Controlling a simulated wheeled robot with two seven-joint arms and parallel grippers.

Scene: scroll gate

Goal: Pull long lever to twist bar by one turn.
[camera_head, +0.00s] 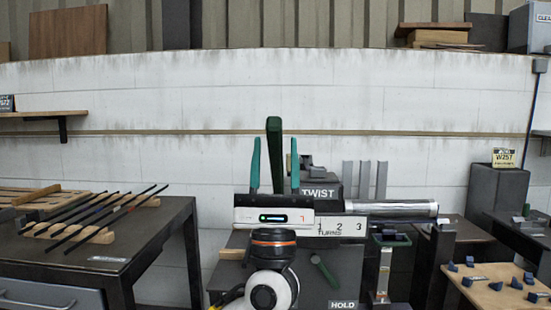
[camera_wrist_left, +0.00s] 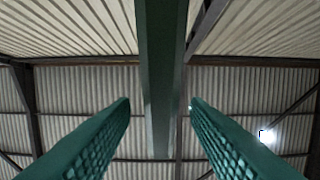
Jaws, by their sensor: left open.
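The long lever (camera_head: 274,128) is a dark green upright bar at the middle of the head view. My left gripper (camera_head: 275,142) points up with its two teal fingers open, one on each side of the lever. In the left wrist view the lever (camera_wrist_left: 160,75) stands between the fingers (camera_wrist_left: 160,102), with a gap on both sides. The lever's lower end is hidden behind my gripper. A box labelled TWIST (camera_head: 319,192) is behind it. A shiny bar (camera_head: 400,208) runs right from there, above a plate marked TURNS 1 2 3 (camera_head: 342,228). My right gripper is not in view.
A short green lever (camera_head: 322,270) is on the dark front panel above a HOLD label (camera_head: 343,305). A dark table (camera_head: 120,250) with several thin rods stands left. A wooden board (camera_head: 500,290) with several blue pieces is at right.

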